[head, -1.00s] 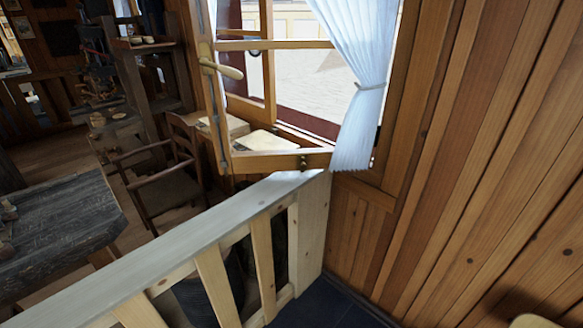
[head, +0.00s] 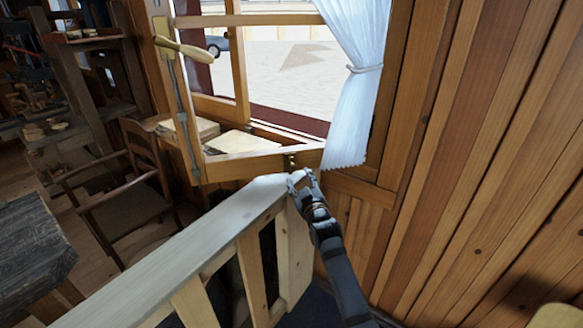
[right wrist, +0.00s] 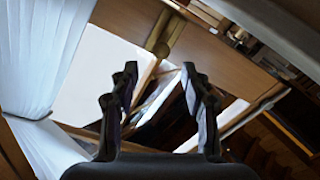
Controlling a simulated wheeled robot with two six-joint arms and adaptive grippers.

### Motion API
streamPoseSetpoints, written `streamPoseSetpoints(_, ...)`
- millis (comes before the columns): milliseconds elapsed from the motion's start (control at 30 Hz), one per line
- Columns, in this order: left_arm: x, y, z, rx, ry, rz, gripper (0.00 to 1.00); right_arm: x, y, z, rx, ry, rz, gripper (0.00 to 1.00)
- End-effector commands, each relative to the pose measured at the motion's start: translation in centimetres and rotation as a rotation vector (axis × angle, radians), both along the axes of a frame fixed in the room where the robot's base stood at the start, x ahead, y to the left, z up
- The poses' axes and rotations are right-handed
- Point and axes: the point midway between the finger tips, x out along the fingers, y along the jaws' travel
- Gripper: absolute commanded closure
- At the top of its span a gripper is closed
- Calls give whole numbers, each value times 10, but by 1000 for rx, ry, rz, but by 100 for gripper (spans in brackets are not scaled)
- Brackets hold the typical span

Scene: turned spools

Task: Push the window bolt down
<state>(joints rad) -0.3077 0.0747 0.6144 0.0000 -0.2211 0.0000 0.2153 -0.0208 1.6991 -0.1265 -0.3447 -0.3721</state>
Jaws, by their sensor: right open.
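The window bolt (head: 290,162) is a small dark brass fitting on the bottom rail of the open wooden window (head: 245,165). In the right wrist view the brass bolt (right wrist: 166,36) lies diagonally across the wood, beyond the fingertips. My right gripper (head: 300,181) is open and empty, just below the bolt and close to the end of the pale railing. Its two fingers stand apart in the right wrist view (right wrist: 158,72). I see no contact with the bolt. My left gripper is not in view.
A pale wooden railing (head: 190,245) runs below the window. A white curtain (head: 352,110) hangs to the right of the bolt, beside a plank wall (head: 480,150). A long handle (head: 183,47) sticks out from the window's left side. A chair (head: 130,195) stands at left.

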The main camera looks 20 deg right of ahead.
Motion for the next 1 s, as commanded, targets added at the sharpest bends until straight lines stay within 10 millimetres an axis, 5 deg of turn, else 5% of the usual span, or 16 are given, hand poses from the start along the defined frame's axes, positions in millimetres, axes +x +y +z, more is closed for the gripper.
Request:
streamPoseSetpoints(300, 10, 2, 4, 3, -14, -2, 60, 63, -3, 0, -1, 0, 0, 53)
streamPoseSetpoints(733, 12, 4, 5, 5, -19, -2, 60, 78, -3, 0, 0, 0, 0, 53)
streamPoseSetpoints(1000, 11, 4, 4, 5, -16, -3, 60, 78, -3, 0, 0, 0, 0, 87)
